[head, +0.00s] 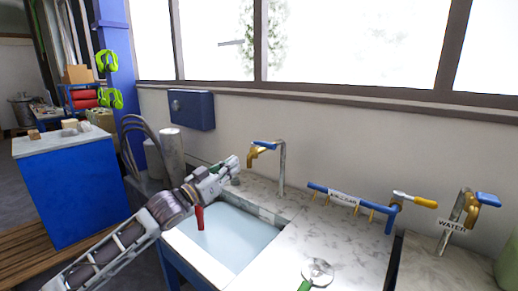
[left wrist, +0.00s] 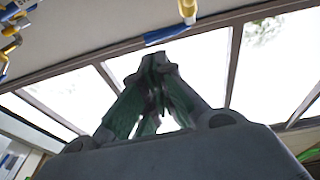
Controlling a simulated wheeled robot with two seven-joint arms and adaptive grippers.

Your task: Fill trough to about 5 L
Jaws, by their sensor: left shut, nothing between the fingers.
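The trough (head: 196,258) is a rectangular basin set in the pale marbled counter, with pale blue water (head: 238,240) in it. I cannot read its volume. A brass tap (head: 254,152) with a blue lever (head: 264,145) stands on a grey pipe behind the trough. My left gripper (head: 233,163) is shut and empty, just left of and below the tap, apart from it. In the left wrist view the gripper's fingers (left wrist: 156,66) come together, with the blue lever (left wrist: 167,34) and brass spout (left wrist: 187,9) beyond. No stream of water shows.
A red handle (head: 199,217) shows at the trough's left side. A green-handled round metal piece (head: 318,272) is on the counter. A blue-and-brass manifold (head: 345,203) and another tap, labelled WATER (head: 470,208), are at right. A grey cylinder (head: 172,152) stands left.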

